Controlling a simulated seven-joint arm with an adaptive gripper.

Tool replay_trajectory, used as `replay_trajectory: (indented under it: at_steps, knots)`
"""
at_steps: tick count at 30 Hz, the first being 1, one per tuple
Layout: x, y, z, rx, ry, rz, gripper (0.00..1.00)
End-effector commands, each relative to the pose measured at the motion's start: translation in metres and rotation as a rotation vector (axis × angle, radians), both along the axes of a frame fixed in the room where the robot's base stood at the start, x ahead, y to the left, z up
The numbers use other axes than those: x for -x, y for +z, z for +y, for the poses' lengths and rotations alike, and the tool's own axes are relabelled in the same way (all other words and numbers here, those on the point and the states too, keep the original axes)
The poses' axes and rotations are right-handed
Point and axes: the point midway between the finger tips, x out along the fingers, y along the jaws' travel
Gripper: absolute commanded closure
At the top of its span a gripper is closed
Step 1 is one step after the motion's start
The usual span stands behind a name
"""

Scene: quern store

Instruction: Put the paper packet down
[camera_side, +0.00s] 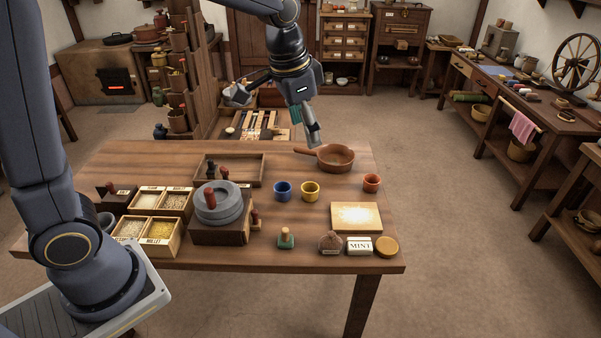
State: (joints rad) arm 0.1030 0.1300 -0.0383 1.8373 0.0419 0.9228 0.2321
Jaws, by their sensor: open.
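A small white packet labelled MINT (359,248) stands at the front right of the wooden table. It looks like the paper packet. My gripper (275,115) is over the far side of the table, well away from the packet. Its fingers are spread wide and I see nothing held between them.
A brown pan (335,158) is close to my gripper's right finger. A stone quern (219,203), grain boxes (150,228), blue (283,191), yellow (310,192) and orange (372,183) cups, and a pale-topped board (340,226) stand on the table. Bare wood lies left of the board.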

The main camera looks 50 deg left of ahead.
Motion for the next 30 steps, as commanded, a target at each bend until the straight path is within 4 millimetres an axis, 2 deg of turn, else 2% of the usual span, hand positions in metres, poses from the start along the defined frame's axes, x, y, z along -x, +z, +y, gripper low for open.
replay_trajectory:
  at_steps: [1,4,6,9,12,15,18,30]
  knots:
    - [0.027,0.018,0.010,0.013,0.045,-0.036,0.26]
    - [0.080,0.037,0.026,0.041,0.139,-0.094,0.26]
    - [0.115,0.041,0.035,0.062,0.201,-0.133,0.26]
    - [0.156,0.038,0.043,0.092,0.274,-0.178,0.26]
    - [0.184,0.030,0.048,0.117,0.327,-0.210,0.26]
    - [0.199,0.024,0.050,0.132,0.358,-0.227,0.26]
    - [0.205,0.021,0.050,0.138,0.371,-0.234,0.26]
    - [0.205,0.021,0.050,0.138,0.370,-0.234,0.26]
